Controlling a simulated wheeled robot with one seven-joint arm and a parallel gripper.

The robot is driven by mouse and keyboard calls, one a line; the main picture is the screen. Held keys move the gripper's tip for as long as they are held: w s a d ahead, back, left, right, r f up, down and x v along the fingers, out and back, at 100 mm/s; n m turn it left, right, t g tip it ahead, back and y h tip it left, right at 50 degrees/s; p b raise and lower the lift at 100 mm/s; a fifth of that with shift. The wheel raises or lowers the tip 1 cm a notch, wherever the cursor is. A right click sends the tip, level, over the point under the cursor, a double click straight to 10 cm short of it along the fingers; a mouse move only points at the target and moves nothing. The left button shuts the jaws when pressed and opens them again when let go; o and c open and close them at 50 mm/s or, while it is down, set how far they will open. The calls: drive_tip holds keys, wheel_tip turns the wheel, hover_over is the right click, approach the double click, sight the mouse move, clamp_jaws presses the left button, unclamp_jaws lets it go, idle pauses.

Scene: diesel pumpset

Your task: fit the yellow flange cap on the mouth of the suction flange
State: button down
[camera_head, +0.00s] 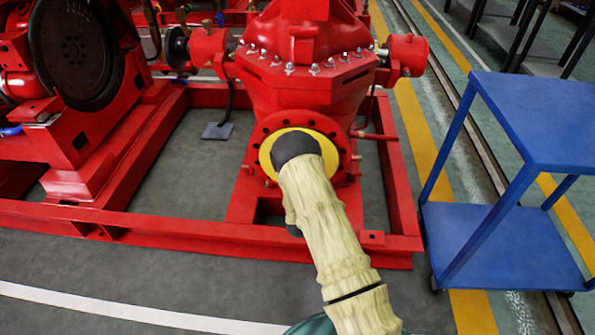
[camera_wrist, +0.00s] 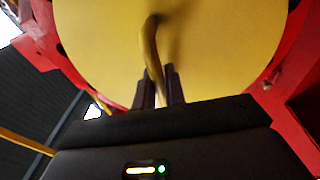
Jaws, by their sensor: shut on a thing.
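The yellow flange cap (camera_head: 267,156) is a round disc in front of the mouth of the red suction flange (camera_head: 258,132) on the pump. In the head view the cap appears roughly centred within the bolted flange ring. My arm hides its middle and lower right. In the wrist view the cap (camera_wrist: 215,45) fills the upper middle, with a curved yellow handle standing out from its face. My gripper (camera_wrist: 160,88) is shut on this handle. In the head view my dark wrist hides the fingers. I cannot tell whether the cap touches the flange or is seated.
The red pump casing (camera_head: 300,85) rises above the flange, and a red base frame (camera_head: 160,235) runs around below. A blue trolley (camera_head: 500,245) stands at the right. Open grey floor (camera_head: 120,275) lies in front of the frame.

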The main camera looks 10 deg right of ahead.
drive_tip(key=shift+w+d+r, duration=0.1)
drive_tip(key=shift+w+d, duration=0.1)
drive_tip(key=shift+w, duration=0.45)
drive_tip(key=c, duration=0.9)
unclamp_jaws()
drive_tip(key=shift+s, duration=0.2)
drive_tip(key=p+v, duration=0.2)
drive_tip(key=v, duration=0.5)
idle(0.7)
drive_tip(key=shift+s+a, duration=0.1)
drive_tip(key=shift+s, duration=0.15)
drive_tip(key=v, duration=0.2)
drive_tip(key=p+v, duration=0.1)
drive_tip(key=v, duration=0.2)
drive_tip(key=shift+s+a+r+p, duration=0.1)
drive_tip(key=shift+s+a+p, duration=0.2)
drive_tip(key=shift+a, duration=0.15)
